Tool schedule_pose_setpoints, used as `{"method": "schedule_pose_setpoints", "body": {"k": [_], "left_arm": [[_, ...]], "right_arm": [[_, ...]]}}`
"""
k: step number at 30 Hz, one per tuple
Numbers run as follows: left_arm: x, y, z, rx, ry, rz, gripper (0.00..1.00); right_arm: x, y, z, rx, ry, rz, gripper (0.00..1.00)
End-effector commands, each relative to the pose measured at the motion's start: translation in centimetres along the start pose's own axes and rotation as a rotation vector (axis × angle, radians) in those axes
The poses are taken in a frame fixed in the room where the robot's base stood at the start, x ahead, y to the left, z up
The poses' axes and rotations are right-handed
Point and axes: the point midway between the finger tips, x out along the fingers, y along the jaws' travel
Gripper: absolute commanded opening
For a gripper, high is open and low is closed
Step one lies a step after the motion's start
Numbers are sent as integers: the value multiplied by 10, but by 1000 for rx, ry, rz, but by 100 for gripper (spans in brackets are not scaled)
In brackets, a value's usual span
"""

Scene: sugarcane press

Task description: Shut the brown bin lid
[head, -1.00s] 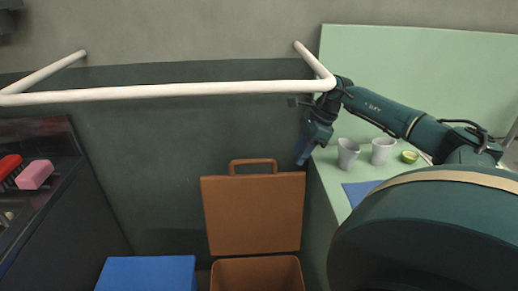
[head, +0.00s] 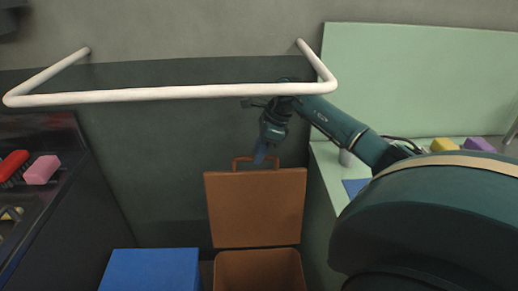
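The brown bin (head: 258,272) stands on the floor at the bottom centre, its top open. My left gripper is not in view.
A white rail (head: 170,95) crosses above the bin. A blue box (head: 150,270) stands left of the bin. A dark shelf (head: 50,215) holding a pink block (head: 42,170) is at the left.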

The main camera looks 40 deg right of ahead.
Motion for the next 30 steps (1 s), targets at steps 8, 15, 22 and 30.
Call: {"method": "schedule_pose_setpoints", "body": {"k": [8,15,22,30], "left_arm": [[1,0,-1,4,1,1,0],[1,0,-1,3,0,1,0],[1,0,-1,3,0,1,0],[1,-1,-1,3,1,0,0]], "right_arm": [[4,0,0,-1,-2,-2,36],[4,0,0,-1,-2,-1,21],[4,0,0,-1,-2,-1,3],[4,0,-1,-1,-2,-1,0]]}}
